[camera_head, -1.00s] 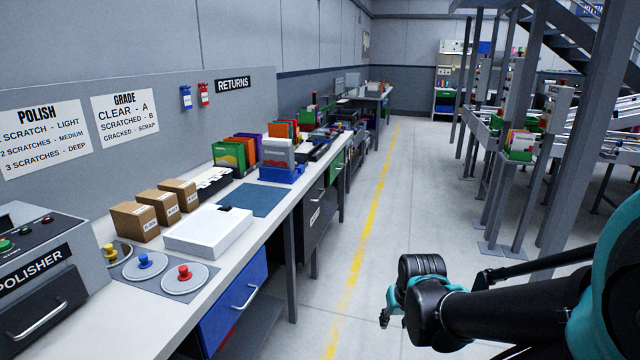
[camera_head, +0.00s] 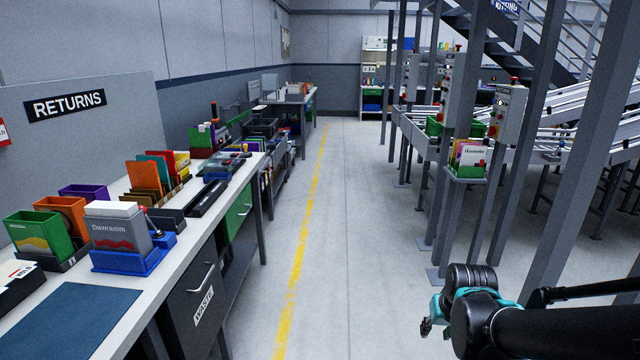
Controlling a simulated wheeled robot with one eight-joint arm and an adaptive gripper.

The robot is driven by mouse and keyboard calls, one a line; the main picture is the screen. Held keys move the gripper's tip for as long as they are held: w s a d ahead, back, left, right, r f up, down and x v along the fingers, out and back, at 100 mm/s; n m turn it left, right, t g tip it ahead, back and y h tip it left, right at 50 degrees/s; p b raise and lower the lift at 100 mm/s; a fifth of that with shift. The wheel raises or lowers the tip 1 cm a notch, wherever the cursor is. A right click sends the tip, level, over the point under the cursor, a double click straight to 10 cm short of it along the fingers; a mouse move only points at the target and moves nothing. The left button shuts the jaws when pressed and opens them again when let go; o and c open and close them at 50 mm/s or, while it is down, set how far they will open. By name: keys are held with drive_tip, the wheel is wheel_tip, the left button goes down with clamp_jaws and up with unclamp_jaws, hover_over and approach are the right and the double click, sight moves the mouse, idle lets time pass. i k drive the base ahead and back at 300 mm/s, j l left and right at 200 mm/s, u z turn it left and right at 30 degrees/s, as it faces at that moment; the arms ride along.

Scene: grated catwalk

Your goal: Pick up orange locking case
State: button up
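I cannot make out an orange locking case for certain. An orange open-topped box (camera_head: 65,213) stands on the returns bench at left, between a green box (camera_head: 38,238) and a purple one (camera_head: 86,194). Upright orange and brown cards (camera_head: 143,177) stand farther back on the same bench. My gripper (camera_head: 436,318) shows at the lower right, out over the floor and well apart from the bench. Its fingers are small and partly hidden by the wrist, so its opening is unclear. Nothing is seen held.
A clear aisle with a yellow floor line (camera_head: 305,215) runs ahead. Steel posts (camera_head: 575,170) and conveyors (camera_head: 420,133) stand at right.

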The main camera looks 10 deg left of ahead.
sight(143, 174)
drive_tip(key=i+l+u, duration=0.1)
drive_tip(key=i+u, duration=0.25)
drive_tip(key=i+l+u, duration=0.2)
drive_tip(key=i+u, duration=0.2)
drive_tip(key=i+l+u, duration=0.35)
drive_tip(key=i, duration=0.15)
